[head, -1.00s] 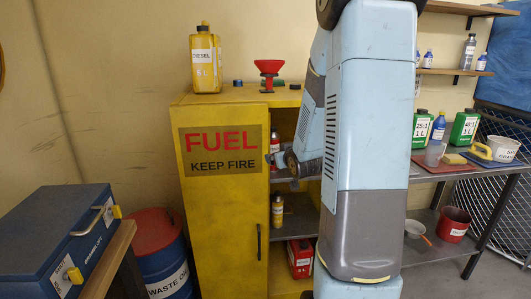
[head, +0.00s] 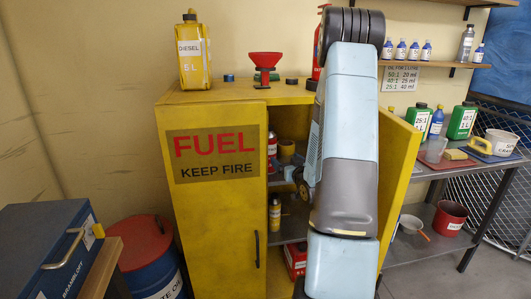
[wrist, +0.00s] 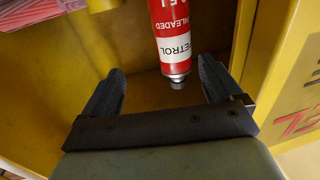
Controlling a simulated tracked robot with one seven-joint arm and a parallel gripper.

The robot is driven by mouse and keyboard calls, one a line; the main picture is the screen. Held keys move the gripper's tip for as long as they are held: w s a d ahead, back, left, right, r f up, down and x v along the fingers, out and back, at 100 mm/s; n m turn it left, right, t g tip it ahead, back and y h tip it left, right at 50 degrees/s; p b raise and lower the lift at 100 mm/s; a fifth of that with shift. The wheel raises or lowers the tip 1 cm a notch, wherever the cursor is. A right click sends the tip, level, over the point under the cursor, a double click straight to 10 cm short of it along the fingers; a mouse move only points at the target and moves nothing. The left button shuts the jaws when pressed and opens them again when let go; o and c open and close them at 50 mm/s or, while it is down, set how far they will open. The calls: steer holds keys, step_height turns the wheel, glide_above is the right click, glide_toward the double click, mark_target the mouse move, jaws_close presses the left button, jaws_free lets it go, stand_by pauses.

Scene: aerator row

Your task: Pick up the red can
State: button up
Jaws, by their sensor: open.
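The red can is a red and white can labelled PETROL, seen upside down in the wrist view (wrist: 173,40). In the head view a slim red and white can (head: 272,146), likely the same one, stands on the upper shelf inside the yellow cabinet, partly behind the left door. My gripper (wrist: 163,70) is open. Its fingers are on either side of the can's narrow capped end, with gaps on both sides and nothing held. In the head view my arm hides most of the gripper.
The cabinet's FUEL door (head: 212,190) is close on the left, and its other door (head: 397,190) stands open on the right. A yellow bottle (head: 275,213) and red container (head: 295,258) are below. A diesel can (head: 194,52) stands on top.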

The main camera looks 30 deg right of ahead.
mark_target(273, 151)
steer(key=w, duration=0.9)
steer(key=shift+a, duration=0.35)
steer(key=shift+w+f, duration=0.15)
steer(key=shift+w, duration=2.3)
steer(key=shift+c, duration=0.2)
steer(key=c, duration=1.1)
